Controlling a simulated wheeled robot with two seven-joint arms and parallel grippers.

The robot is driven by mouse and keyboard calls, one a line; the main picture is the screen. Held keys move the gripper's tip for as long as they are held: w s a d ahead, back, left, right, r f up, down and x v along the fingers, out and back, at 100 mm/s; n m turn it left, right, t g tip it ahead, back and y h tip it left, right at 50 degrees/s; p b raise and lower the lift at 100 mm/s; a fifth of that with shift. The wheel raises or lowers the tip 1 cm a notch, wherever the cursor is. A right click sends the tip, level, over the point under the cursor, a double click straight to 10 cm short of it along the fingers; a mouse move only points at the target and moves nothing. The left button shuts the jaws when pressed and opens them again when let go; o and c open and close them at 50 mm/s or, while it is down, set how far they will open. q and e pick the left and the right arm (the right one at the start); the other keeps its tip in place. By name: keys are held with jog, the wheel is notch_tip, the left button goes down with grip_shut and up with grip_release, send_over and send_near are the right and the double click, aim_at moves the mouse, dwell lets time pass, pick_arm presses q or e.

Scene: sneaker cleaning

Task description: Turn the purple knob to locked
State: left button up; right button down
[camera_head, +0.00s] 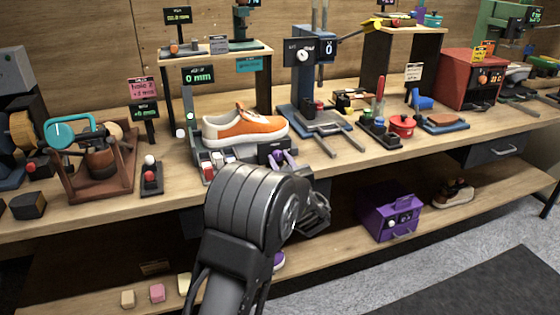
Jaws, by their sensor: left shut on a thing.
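The purple knob (278,156) sits on the front of a small dark box (268,147) at the front edge of the bench. The box is at the right end of the stand that holds an orange and white sneaker (240,127). My own dark arm hides the fingertips and the lower part of the knob, so the knob's exact setting cannot be read. My right gripper is not in view.
Red and white buttons (213,165) line the stand's front, left of the knob. A blue press (305,100) stands close behind on the right. A purple box (391,215) and a dark sneaker (453,193) are on the lower shelf (490,190).

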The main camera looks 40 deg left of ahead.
pick_arm(q)
grip_shut()
jog(key=shift+r+m+p, duration=0.2)
jog(key=shift+m+p, duration=0.6)
jog(key=shift+p, duration=0.4)
jog(key=m+p, duration=1.1)
jog(key=p, duration=0.2)
jog(key=shift+w+d+r+g, duration=0.1)
jog(key=shift+g, duration=0.3)
jog(key=m+p, duration=0.2)
jog(key=m, duration=0.1)
jog(key=shift+p, duration=0.4)
jog(key=shift+f+m+p, duration=0.25)
jog(key=shift+m+p, duration=0.25)
jog(key=shift+m, duration=0.4)
